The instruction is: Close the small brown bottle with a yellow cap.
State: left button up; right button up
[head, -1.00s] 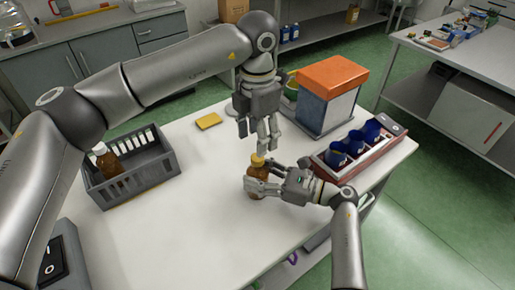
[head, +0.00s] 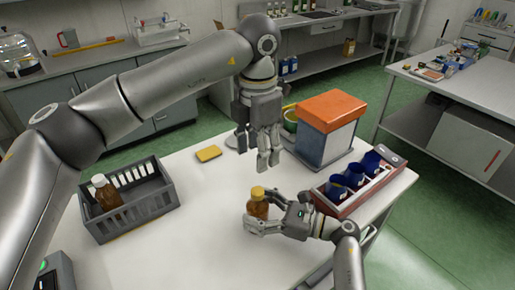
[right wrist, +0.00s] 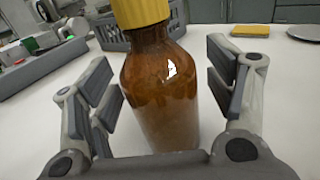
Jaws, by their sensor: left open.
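The small brown bottle (head: 257,209) stands upright on the white table, and the yellow cap (head: 258,192) sits on its top. The right wrist view shows the bottle (right wrist: 160,90) close up, with the lower part of the cap (right wrist: 140,11) on its neck; the cap's top is cut off. My right gripper (head: 261,212) has its fingers on both sides of the bottle. In the right wrist view a gap shows between the bottle and the fingers (right wrist: 165,100). My left gripper (head: 256,156) is open and empty, pointing down above and behind the cap, apart from it.
A grey crate (head: 148,208) at left holds another brown bottle with a white cap (head: 106,193). A yellow sponge (head: 208,153) lies behind. An orange-lidded box (head: 326,130) and a red rack with blue containers (head: 345,200) stand right. The front table is clear.

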jog(key=v, duration=1.2)
dwell(0.4)
